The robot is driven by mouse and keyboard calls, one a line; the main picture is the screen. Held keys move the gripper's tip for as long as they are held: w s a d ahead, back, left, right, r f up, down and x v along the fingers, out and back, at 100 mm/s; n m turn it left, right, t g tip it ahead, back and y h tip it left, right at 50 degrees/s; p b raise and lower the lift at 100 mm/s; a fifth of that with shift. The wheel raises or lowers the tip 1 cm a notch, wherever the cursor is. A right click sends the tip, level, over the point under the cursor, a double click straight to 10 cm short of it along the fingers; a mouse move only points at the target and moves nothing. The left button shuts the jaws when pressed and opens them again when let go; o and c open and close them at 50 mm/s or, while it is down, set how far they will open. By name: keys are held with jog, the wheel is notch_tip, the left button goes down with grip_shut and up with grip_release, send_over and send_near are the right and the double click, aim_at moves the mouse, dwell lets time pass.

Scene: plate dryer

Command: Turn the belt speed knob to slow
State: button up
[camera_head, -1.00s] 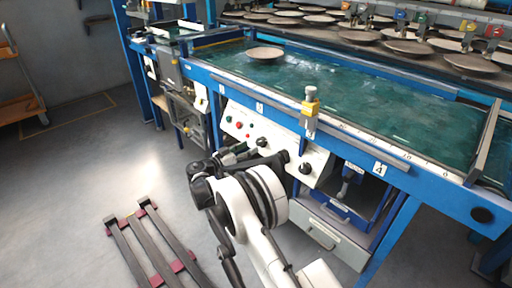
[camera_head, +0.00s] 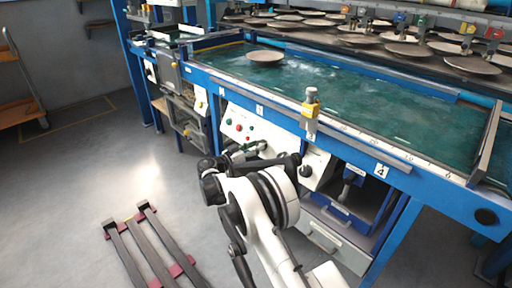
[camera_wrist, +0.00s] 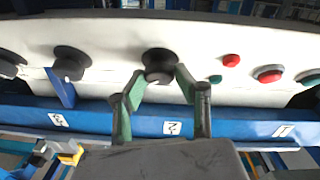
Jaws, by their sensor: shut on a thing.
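The white control panel (camera_wrist: 110,38) carries black knobs. One black knob (camera_wrist: 159,62) sits between the two green fingertips of my gripper (camera_wrist: 159,76), which is shut on it in the wrist view. The knob's pointer and any lettering around it are too small to read. Another black knob (camera_wrist: 70,62) is to the left in that view, with a blue part (camera_wrist: 61,88) below it. In the head view, my gripper (camera_head: 256,148) is at the panel front, right of the coloured buttons, and my arm hides part of the panel.
Red and green buttons (camera_wrist: 268,73) lie beside the gripped knob. A drawer (camera_head: 330,240) stands below. A dark rack (camera_head: 150,250) lies on the floor.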

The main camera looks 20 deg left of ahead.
jog(key=shift+d+n+y, duration=0.1)
jog(key=shift+n+y, duration=0.2)
jog(key=shift+n, duration=0.3)
jog(key=shift+c, duration=0.5)
jog(key=n+y, duration=0.3)
jog(key=n, duration=0.3)
jog(key=n+g+y+p, duration=0.1)
jog(key=n+y, duration=0.2)
jog(key=n, duration=0.4)
jog(key=d+n+g+y+p, duration=0.1)
jog(key=n+y, duration=0.2)
jog(key=n, duration=0.4)
jog(key=shift+s+r+y, duration=0.1)
jog(key=shift+r+y, duration=0.2)
jog(key=shift+r, duration=0.05)
jog(key=shift+n+g, duration=0.3)
jog(key=shift+n, duration=0.1)
jog(key=o, duration=1.1)
jog(key=v, duration=1.2)
